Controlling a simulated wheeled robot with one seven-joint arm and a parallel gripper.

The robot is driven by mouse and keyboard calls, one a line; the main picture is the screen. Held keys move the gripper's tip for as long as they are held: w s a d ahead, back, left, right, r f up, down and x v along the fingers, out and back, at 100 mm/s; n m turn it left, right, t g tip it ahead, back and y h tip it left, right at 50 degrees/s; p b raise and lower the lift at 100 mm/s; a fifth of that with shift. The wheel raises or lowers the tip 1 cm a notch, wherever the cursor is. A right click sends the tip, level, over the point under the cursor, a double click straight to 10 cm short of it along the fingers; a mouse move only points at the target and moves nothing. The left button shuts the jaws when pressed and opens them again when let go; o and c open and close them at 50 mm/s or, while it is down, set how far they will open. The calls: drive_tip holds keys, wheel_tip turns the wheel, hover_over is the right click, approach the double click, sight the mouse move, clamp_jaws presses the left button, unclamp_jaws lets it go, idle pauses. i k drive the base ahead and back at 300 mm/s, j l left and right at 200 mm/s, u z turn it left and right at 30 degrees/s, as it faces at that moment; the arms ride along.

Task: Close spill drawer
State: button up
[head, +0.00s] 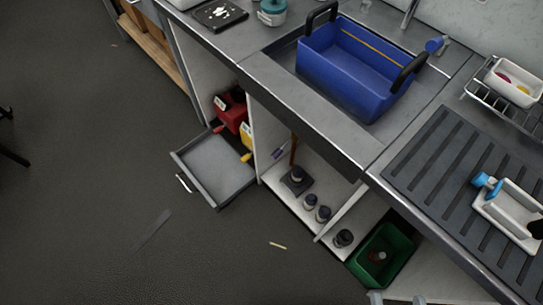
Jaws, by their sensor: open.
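The spill drawer (211,168) is a shallow grey tray low under the counter, left of centre in the head view. It stands pulled out from its cabinet bay over the dark floor, and its inside looks empty. My gripper (397,299) shows only as two pale grey tips, apart from each other, at the bottom edge right of centre. It is open with nothing seen between the tips, and it is well to the right of the drawer, not touching it. The rest of the gripper is out of frame.
A red container (231,112) and a yellow one (246,136) stand at the drawer's back. Bottles (323,213) stand on the low shelf beside a green bin (383,254). A blue tub (352,70) sits on the counter. The floor (90,200) before the drawer is mostly clear.

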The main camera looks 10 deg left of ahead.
sight(215, 168)
drive_tip(key=u, duration=1.25)
drive_tip(key=i+u, duration=0.2)
drive_tip(key=i, duration=0.3)
drive_tip(key=i+u, duration=0.2)
drive_tip(key=i, duration=0.25)
drive_tip(key=i+l+u, duration=0.1)
drive_tip(key=i+u, duration=0.15)
drive_tip(key=i, duration=0.25)
drive_tip(key=i+l+u, duration=0.2)
drive_tip(key=i, duration=0.25)
